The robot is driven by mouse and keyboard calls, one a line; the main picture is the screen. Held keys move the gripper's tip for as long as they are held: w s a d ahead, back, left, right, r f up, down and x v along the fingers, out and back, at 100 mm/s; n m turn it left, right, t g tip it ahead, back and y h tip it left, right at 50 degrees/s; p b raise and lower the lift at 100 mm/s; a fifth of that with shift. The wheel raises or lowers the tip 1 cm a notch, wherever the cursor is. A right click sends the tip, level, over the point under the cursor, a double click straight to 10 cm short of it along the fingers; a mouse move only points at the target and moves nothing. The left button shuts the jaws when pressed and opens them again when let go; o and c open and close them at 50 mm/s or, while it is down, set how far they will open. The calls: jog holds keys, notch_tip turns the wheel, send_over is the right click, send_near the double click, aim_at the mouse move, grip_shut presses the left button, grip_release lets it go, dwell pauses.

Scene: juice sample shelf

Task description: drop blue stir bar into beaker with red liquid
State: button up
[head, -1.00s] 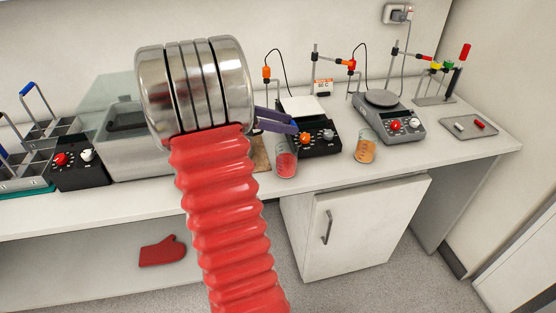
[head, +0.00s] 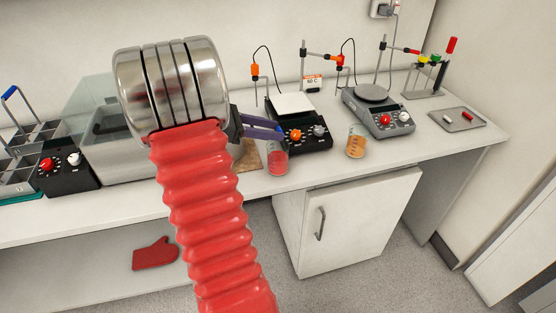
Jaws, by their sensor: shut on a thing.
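The beaker with red liquid (head: 277,163) stands on the bench, in front of the left black hotplate stirrer. My gripper (head: 270,132), with bluish-purple fingers, is just above and behind the beaker's rim in the head view. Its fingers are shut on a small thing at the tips. The blue stir bar is too small or hidden to make out there, and no blue bar shows elsewhere. I cannot tell whether the fingertips are directly over the beaker's opening.
A beaker with orange liquid (head: 356,147) stands to the right, near a grey stirrer (head: 378,117). A black stirrer (head: 305,137) is close behind the red beaker.

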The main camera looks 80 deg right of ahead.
jog(key=shift+f, duration=1.35)
jog(key=o, duration=1.1)
jog(key=shift+w, duration=0.1)
jog(key=v, duration=0.7)
jog(key=shift+w, duration=0.2)
jog(key=shift+a, duration=0.1)
